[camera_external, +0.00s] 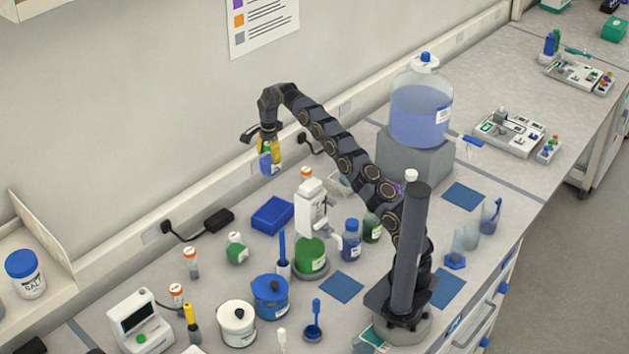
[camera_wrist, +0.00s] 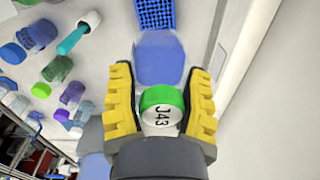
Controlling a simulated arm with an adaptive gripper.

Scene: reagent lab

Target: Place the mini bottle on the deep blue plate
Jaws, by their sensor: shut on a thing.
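My gripper (camera_external: 269,148) is raised at the upper left, near the wall, well above the bench. In the wrist view its yellow fingers (camera_wrist: 160,98) are shut on the mini bottle (camera_wrist: 160,57), which has a bluish body and a green-rimmed cap marked J43. The bottle also hangs below the fingers in the external view (camera_external: 269,163). Several flat dark blue squares lie on the bench: one at the front middle (camera_external: 341,287), one right of my base (camera_external: 449,289), one farther back (camera_external: 464,195). I cannot tell which is the deep blue plate.
A blue block (camera_external: 272,215) lies left of a white stand (camera_external: 312,208). A large blue carboy (camera_external: 421,105) stands on a grey block. Blue and white pots (camera_external: 270,298) crowd the front. In the wrist view, a blue gridded rack (camera_wrist: 155,13) shows at the top.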

